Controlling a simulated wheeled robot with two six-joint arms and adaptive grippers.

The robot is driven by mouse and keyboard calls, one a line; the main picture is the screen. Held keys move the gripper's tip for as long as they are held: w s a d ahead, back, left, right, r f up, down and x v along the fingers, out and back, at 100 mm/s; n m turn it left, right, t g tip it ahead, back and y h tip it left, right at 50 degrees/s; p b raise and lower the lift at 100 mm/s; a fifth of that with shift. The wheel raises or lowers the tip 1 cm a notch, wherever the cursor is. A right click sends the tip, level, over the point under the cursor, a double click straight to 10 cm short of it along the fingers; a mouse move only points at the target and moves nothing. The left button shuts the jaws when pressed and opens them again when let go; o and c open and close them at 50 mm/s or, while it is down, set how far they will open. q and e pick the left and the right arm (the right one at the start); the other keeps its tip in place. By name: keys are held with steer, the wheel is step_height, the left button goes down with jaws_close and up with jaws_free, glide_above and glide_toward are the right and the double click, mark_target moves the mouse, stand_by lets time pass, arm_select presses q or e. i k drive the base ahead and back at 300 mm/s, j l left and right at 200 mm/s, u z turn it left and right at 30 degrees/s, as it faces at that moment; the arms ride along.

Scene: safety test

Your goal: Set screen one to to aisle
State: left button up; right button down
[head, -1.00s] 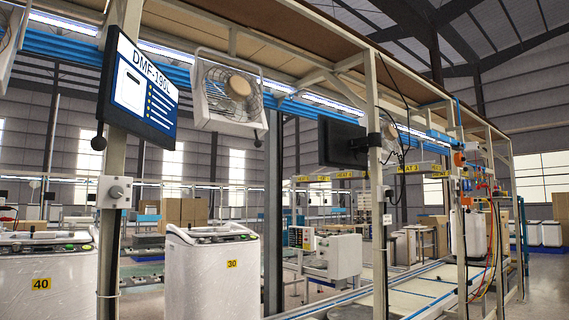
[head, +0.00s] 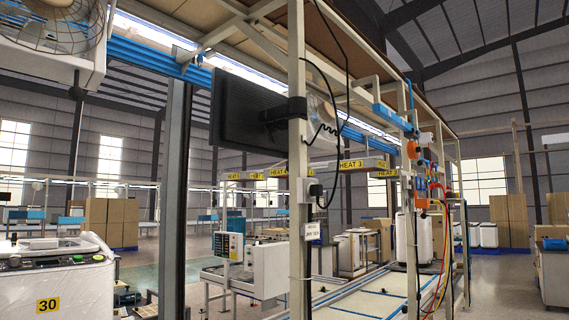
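A black flat screen (head: 240,110) hangs from a cream post in the middle of the head view. I see its dark back and the mount that holds it; its display face is turned away and hidden. Whether it is screen one cannot be told. A small grey and black box (head: 314,190) sits lower on the same post, with a white tag below it. Neither of my grippers is in view.
A cream post (head: 298,240) stands close in front, beside a conveyor line (head: 365,300). A white washer marked 30 (head: 60,275) stands at lower left. A fan (head: 55,35) hangs at upper left. Open floor (head: 500,290) lies at right.

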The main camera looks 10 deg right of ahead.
mark_target(245, 116)
steer(key=i+l, duration=0.25)
steer(key=i, duration=0.25)
steer(key=i+l+z, duration=0.1)
steer(key=i+l, duration=0.15)
steer(key=i, duration=0.25)
